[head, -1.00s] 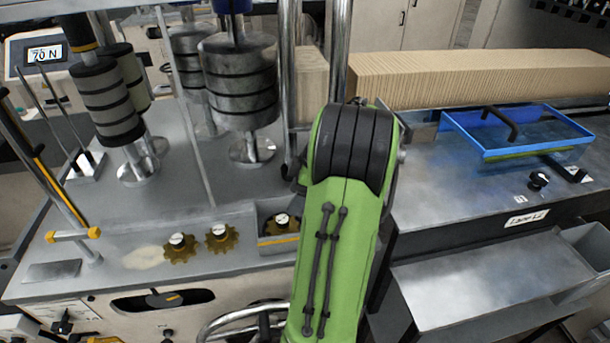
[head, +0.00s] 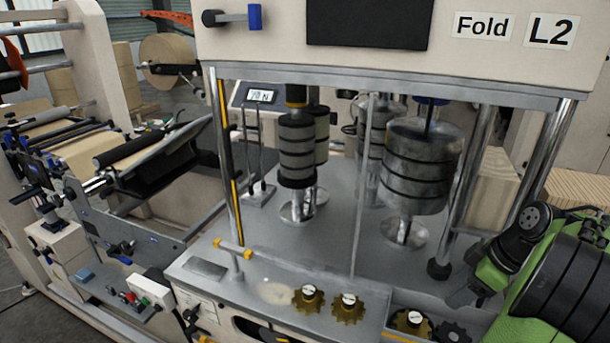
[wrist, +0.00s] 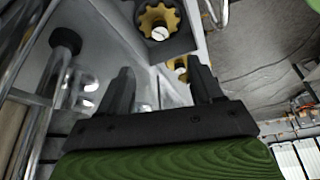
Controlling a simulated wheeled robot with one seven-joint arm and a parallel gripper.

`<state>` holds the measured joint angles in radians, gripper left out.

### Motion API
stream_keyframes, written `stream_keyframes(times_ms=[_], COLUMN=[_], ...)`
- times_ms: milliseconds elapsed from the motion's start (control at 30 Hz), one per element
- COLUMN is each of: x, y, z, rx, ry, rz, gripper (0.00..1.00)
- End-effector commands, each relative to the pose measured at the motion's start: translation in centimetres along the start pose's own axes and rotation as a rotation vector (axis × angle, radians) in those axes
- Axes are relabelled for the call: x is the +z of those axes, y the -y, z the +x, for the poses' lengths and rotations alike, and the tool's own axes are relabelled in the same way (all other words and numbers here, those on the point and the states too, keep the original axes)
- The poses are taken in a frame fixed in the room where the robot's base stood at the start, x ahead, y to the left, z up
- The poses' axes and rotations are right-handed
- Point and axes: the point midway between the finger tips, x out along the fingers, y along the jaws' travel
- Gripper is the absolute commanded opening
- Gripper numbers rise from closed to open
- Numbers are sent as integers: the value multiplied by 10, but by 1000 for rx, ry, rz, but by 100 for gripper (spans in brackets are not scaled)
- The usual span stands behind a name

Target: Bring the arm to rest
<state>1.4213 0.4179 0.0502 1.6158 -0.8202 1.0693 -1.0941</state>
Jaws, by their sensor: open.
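My gripper (wrist: 160,88) shows in the wrist view with its two dark fingers spread apart and nothing between them. Beyond the fingers are the machine's pale deck and the brass-coloured gear knobs (wrist: 158,22) along its front edge. In the head view my green arm fills the lower right corner, in front of the right end of the machine; the fingers cannot be made out there.
The fold machine's deck (head: 330,235) carries grey segmented rollers (head: 417,165) and upright metal posts (head: 470,185). Brass gear knobs (head: 348,308) line its front edge. A lower machine with a dark tilted panel (head: 155,165) stands at left. Open floor shows in the wrist view (wrist: 262,60).

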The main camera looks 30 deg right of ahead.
Motion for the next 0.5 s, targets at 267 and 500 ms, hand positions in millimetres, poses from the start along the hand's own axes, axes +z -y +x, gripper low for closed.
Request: stream_keyframes(times_ms=[267, 500], x=[-60, -168], y=[28, 163], z=[1, 1], rx=[10, 108], ry=[41, 88], rz=[24, 163], gripper=[65, 65])
